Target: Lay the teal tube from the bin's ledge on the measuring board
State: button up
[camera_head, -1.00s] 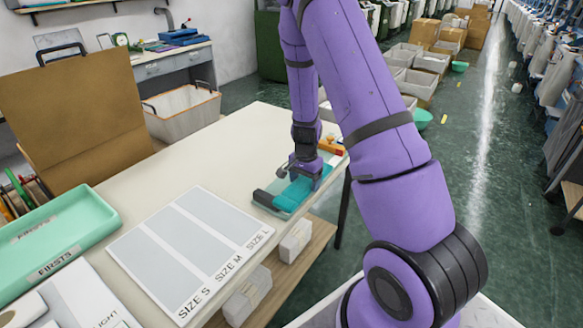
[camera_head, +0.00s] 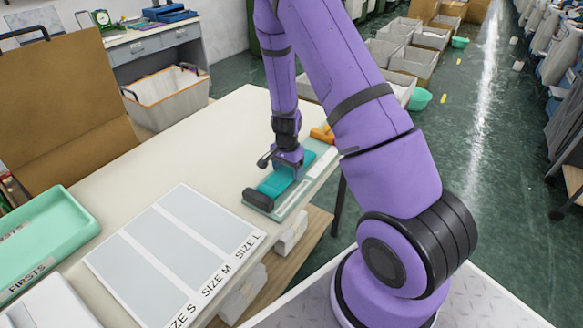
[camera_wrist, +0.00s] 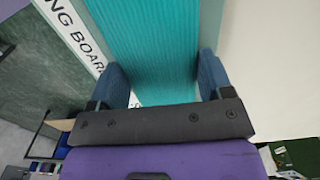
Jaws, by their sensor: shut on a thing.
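The teal tube (camera_head: 275,182) is a flat ribbed knit piece. It lies lengthwise along the measuring board (camera_head: 318,160), near the board's dark end block (camera_head: 258,200). My gripper (camera_head: 288,172) is over the tube's far part, pointing down. In the wrist view the gripper's two blue fingers (camera_wrist: 161,78) are on either side of the teal tube (camera_wrist: 150,45), shut on it. The board's white lettered strip (camera_wrist: 78,35) runs beside the tube there. I cannot tell whether the tube rests fully on the board.
A white size mat (camera_head: 175,250) lies left of the board on the table (camera_head: 120,185). A green FIRSTS tray (camera_head: 45,240) is at the left. An orange piece (camera_head: 322,134) is at the board's far end. A brown panel (camera_head: 60,110) stands at the table's back left.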

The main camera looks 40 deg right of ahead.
jog(key=o, duration=0.9)
jog(key=shift+f, duration=0.1)
notch_tip(320, 180, up, 12)
notch_tip(320, 180, up, 13)
jog(key=n+t+y, duration=0.1)
jog(key=n, duration=0.3)
send_over(287, 170)
jog(key=s+a, duration=0.3)
jog(key=a, duration=0.2)
jog(key=s+a+r+n+t, duration=0.2)
jog(key=s+r+n, duration=0.3)
jog(key=s+r, duration=0.4)
jog(key=s+a+r+n+t+h, duration=0.1)
jog(key=s+a+r+n, duration=0.3)
jog(key=s+r, duration=0.5)
jog(key=s+n+t, duration=0.1)
jog(key=s, duration=0.4)
jog(key=shift+a+r, duration=0.15)
jog(key=shift+a, duration=0.2)
